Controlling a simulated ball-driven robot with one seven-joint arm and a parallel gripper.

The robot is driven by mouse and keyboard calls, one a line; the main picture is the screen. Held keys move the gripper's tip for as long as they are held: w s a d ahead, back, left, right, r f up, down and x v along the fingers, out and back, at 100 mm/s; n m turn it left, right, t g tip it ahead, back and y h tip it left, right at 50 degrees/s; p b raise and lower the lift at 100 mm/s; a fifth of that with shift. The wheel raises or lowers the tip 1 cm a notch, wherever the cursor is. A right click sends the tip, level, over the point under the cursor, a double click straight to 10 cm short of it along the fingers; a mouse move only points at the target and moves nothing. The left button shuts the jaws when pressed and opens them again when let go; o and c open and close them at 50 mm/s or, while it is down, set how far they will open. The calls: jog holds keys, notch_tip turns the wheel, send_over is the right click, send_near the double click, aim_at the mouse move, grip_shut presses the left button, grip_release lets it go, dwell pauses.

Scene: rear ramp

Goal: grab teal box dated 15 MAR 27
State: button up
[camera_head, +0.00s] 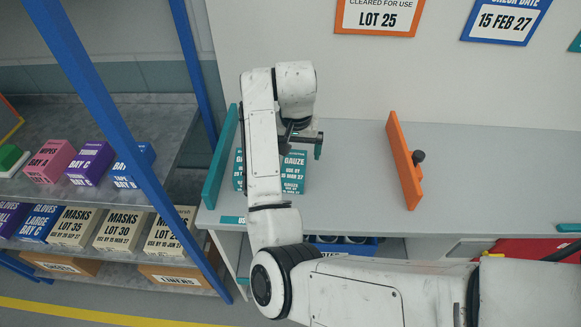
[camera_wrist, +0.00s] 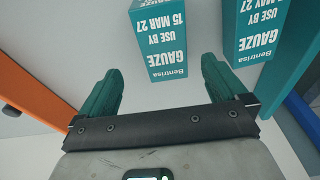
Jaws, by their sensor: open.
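A teal gauze box (camera_wrist: 160,38) marked USE BY 15 MAR 27 stands upside down in the wrist view, just beyond my fingertips. It also shows in the head view (camera_head: 293,180), partly behind my arm. A second teal gauze box (camera_wrist: 252,30) is to its right in the wrist view; its date is cut off by the frame. In the head view this second box (camera_head: 239,172) is mostly hidden by my arm. My gripper (camera_wrist: 162,72) is open, its teal fingers apart with nothing between them, and it does not appear to touch the box.
The boxes stand on a grey counter (camera_head: 355,165) between a teal divider (camera_head: 220,160) and an orange divider (camera_head: 404,160). The counter between the boxes and the orange divider is clear. A blue-framed rack (camera_head: 110,105) with several boxes stands at left.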

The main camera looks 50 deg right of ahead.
aim_at(294, 165)
jog(key=shift+w+d+f, duration=0.1)
jog(key=shift+w+f, duration=0.15)
jog(key=shift+f, duration=0.7)
jog(key=shift+w+d+f+p, duration=0.15)
jog(key=shift+f+p, duration=0.3)
jog(key=shift+f, duration=0.95)
jog(key=shift+w+a+f+p, duration=0.1)
jog(key=shift+f+p, duration=0.3)
jog(key=shift+f, duration=0.95)
jog(key=c, duration=1.1)
jog(key=shift+c, duration=0.2)
jog(key=shift+r, duration=0.2)
